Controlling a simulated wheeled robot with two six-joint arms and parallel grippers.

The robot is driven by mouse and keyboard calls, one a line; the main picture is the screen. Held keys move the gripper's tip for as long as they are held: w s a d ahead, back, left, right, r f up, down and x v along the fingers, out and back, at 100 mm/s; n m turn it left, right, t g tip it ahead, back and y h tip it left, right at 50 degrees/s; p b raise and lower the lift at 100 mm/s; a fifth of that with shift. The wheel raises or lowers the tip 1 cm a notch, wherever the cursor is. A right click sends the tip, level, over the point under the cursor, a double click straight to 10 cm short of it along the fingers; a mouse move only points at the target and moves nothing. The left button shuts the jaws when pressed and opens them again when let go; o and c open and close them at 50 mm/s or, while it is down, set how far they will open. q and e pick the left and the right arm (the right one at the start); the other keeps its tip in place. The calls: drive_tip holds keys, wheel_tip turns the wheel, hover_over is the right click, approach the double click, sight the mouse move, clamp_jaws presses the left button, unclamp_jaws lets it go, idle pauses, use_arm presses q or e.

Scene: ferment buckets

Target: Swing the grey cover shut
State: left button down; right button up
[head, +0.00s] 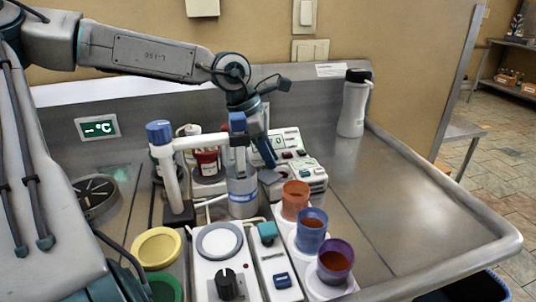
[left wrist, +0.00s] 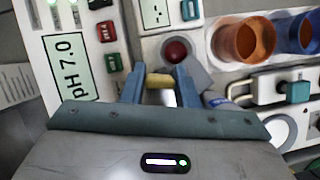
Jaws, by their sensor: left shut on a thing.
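My left gripper (head: 264,158) reaches down at the front of the pH meter box. In the left wrist view its two blue fingers (left wrist: 160,88) are shut on a small tan tab (left wrist: 160,80). A grey flap, which looks like the grey cover (left wrist: 198,76), lies right beside the fingers; in the head view it shows as a grey piece (head: 270,177) under the gripper. A round red button (left wrist: 176,51) is exposed just beyond the tab. Whether the tab belongs to the cover, and the cover's exact angle, are hard to tell. My right gripper is not in view.
The pH meter (left wrist: 72,66) has several coloured switches. Orange (head: 295,200), blue (head: 311,230) and purple (head: 335,261) cups stand at its front right. A clear bottle (head: 242,190) stands left of the gripper, by a white stand (head: 173,180).

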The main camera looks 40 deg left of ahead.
use_arm(q)
drive_tip(key=c, duration=1.1)
unclamp_jaws()
drive_tip(key=shift+r, duration=0.1)
drive_tip(key=v, duration=1)
drive_tip(key=shift+s+a+r, duration=0.15)
drive_tip(key=shift+r, duration=0.15)
